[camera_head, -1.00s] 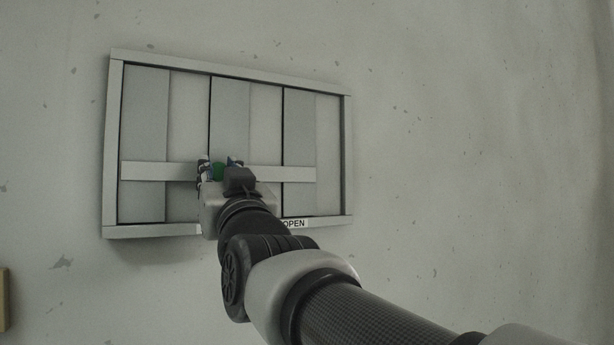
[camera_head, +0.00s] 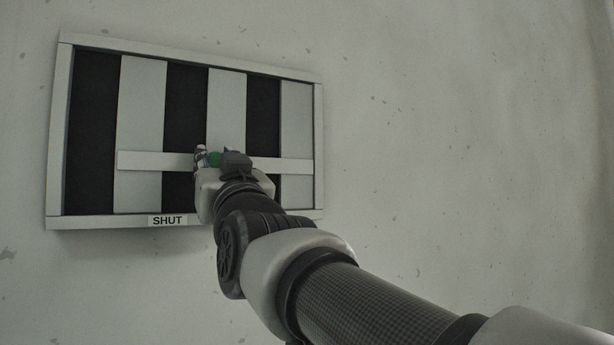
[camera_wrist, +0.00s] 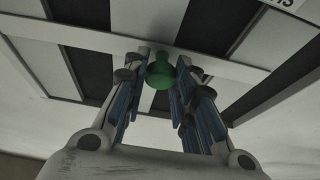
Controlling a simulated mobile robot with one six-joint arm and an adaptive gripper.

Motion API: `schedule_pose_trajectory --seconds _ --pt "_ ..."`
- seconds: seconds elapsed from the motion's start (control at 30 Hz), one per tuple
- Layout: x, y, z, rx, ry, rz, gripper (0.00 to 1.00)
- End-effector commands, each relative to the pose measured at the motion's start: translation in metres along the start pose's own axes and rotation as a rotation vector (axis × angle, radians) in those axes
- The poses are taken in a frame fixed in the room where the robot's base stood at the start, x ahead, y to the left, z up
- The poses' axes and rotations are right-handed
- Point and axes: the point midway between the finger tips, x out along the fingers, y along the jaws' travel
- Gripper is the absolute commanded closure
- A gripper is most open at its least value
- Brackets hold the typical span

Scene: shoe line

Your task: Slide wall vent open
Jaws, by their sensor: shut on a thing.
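The wall vent (camera_head: 318,150) is a framed panel on the left of the head view. Its pale slats (camera_head: 140,110) stand beside dark open gaps (camera_head: 92,120). A pale horizontal bar (camera_head: 140,160) crosses the slats and carries a green knob (camera_head: 214,159). My gripper (camera_head: 216,156) is shut on the green knob at the middle of the bar. In the wrist view the knob (camera_wrist: 160,72) sits between the two fingers. A label reading SHUT (camera_head: 167,220) shows on the lower frame; my arm hides part of the frame to its right.
The plain, speckled wall (camera_head: 460,130) is clear to the right of the vent. My arm reaches in from the lower right and covers the vent's lower middle.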

Motion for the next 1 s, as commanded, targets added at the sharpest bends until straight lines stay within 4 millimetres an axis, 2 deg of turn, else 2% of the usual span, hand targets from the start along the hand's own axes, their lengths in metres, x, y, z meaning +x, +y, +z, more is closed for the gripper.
schedule_pose_trajectory --seconds 0.03,0.27,0.3,0.6,1.0 --pt "-0.0002 0.0082 0.0014 0.001 0.000 0.015 1.00" --pt "0.0003 0.0094 0.0002 0.001 0.000 0.017 1.00" --pt "0.0003 0.0094 0.0002 0.001 0.000 0.017 0.75" --pt "0.0002 0.0082 -0.0001 0.002 0.000 0.015 0.55" --pt "-0.0054 0.0072 -0.0011 0.002 0.001 0.013 0.54"
